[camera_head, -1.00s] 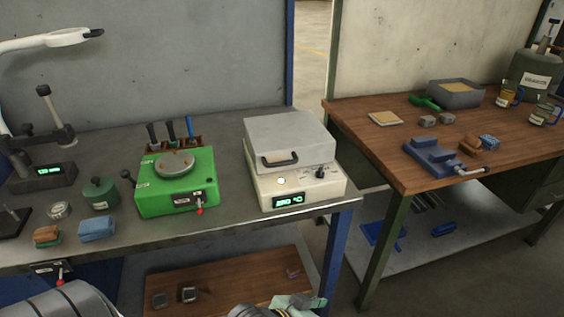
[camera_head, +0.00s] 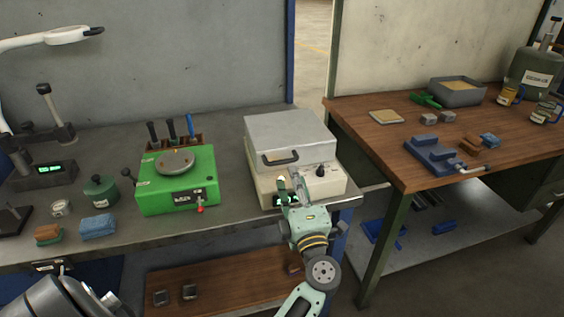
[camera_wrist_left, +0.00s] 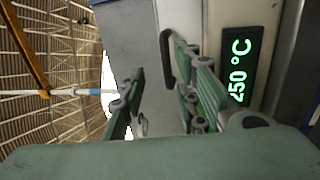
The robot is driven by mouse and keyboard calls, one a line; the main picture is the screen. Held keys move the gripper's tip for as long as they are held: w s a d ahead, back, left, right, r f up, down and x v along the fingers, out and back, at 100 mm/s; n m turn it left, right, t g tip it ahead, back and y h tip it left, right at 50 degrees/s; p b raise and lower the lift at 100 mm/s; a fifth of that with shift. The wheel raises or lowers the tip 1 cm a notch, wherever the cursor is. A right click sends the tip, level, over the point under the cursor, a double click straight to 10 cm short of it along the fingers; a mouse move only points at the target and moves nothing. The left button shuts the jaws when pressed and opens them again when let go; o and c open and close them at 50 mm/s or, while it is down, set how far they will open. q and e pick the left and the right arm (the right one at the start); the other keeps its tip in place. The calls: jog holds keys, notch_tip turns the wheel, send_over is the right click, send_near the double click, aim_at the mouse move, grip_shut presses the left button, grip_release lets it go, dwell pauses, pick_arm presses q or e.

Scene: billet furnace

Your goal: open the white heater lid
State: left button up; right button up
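The white heater (camera_head: 325,186) stands near the right end of the grey bench. Its pale lid (camera_head: 290,132) is down, with a dark bar handle (camera_head: 281,160) on the front. My left gripper (camera_head: 289,184) is in front of the heater, below the handle, and hides part of the green display. In the left wrist view the fingers (camera_wrist_left: 160,80) are apart with nothing between them. The handle (camera_wrist_left: 168,60) shows beyond the fingertips, and the heater's display (camera_wrist_left: 238,65) is to the right. I see no contact with the handle. My right gripper is not in view.
A green device (camera_head: 176,185) and a tool rack (camera_head: 178,143) stand left of the heater. A knob (camera_head: 320,171) is on the heater's front. A wooden table (camera_head: 390,150) with a blue vise (camera_head: 437,153) stands to the right, across a narrow gap.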

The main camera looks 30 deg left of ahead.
aim_at(282, 161)
pick_arm(q)
jog(key=shift+n+g, duration=0.4)
jog(key=shift+g, duration=0.2)
jog(key=p+x, duration=0.1)
jog(key=x, duration=0.7)
jog(key=shift+s+a+f+p, duration=0.25)
jog(key=shift+p, duration=0.1)
grip_shut()
